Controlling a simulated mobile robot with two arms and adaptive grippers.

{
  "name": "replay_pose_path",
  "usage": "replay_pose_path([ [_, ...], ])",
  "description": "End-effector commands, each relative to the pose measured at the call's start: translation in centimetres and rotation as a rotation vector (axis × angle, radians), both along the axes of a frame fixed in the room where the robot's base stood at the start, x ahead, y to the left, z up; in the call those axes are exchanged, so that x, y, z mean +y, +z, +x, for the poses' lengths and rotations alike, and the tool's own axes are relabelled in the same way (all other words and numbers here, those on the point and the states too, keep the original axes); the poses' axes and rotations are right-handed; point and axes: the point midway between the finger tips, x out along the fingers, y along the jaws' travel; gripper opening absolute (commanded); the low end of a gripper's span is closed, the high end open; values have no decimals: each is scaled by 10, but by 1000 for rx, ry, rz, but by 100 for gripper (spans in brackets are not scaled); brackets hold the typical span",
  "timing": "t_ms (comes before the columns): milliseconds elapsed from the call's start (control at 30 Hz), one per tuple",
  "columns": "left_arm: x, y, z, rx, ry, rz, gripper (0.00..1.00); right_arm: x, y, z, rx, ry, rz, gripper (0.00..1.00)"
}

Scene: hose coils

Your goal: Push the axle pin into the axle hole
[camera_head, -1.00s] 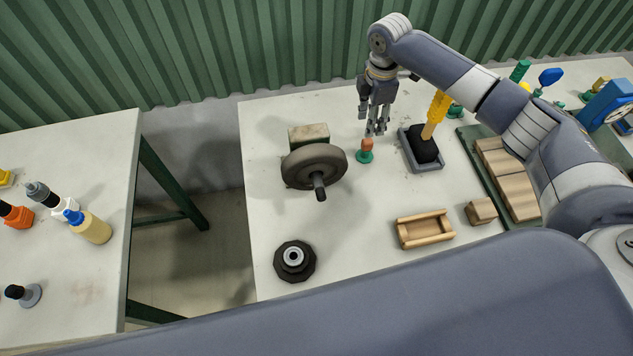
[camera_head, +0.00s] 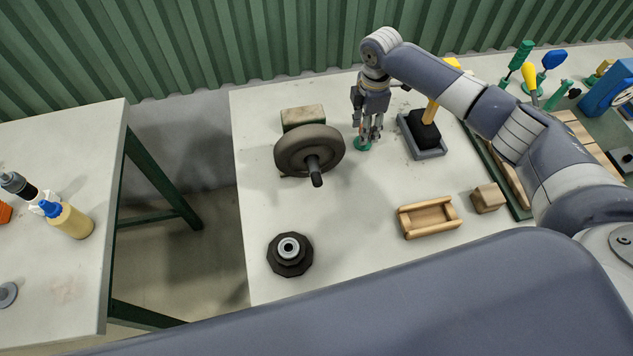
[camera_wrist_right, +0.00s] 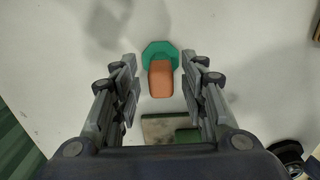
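An orange peg-like piece (camera_wrist_right: 160,78) stands on a green octagonal base (camera_head: 362,145) on the table; it may be the axle pin. My right gripper (camera_head: 369,136) is over it, fingers pointing down. In the right wrist view the open fingers (camera_wrist_right: 159,78) lie either side of the orange piece, with visible gaps. A dark wheel (camera_head: 290,152) stands upright in front of a worn block (camera_head: 303,116), with a dark shaft (camera_head: 316,178) sticking out toward me. I cannot tell which opening is the axle hole. My left gripper is not in view.
A black disc with a metal ring (camera_head: 289,262) lies near the front left edge. A grey tray (camera_head: 430,154) with a yellow-handled black tool is right of the gripper. A wooden tray (camera_head: 429,217) and block (camera_head: 487,197) lie nearer me. The table's middle is clear.

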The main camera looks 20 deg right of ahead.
Motion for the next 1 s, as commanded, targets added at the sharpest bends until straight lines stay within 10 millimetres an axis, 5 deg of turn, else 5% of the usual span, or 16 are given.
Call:
replay_pose_path([
  [200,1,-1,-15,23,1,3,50,0,0,0,0,0,0,40],
  [1000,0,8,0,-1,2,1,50,0,0,0,1,0,-1,40],
])
